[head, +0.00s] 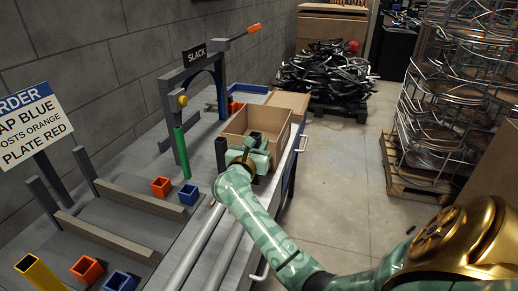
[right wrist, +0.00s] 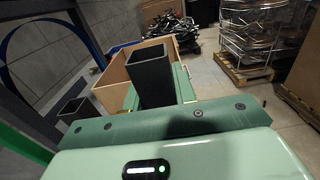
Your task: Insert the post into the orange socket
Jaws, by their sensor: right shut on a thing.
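My right gripper (head: 256,152) is shut on a dark square post (right wrist: 151,76). The post's open upper end rises above the fingers beside the wooden box; its lower end is hidden. Three orange sockets show in the head view: one (head: 161,187) by the grey rail, one (head: 87,269) at the front left, and one (head: 235,107) farther back, partly hidden. The held post is apart from the two nearer sockets. A second dark post (head: 221,155) stands just left of the gripper; it also shows in the right wrist view (right wrist: 72,109). My left gripper is out of view.
Blue sockets (head: 190,194) sit near the orange ones. A green post (head: 181,151) and a yellow post (head: 40,276) stand at left. A grey frame with a SLACK sign (head: 194,54) rises behind. An open wooden box (head: 237,130) lies behind the gripper.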

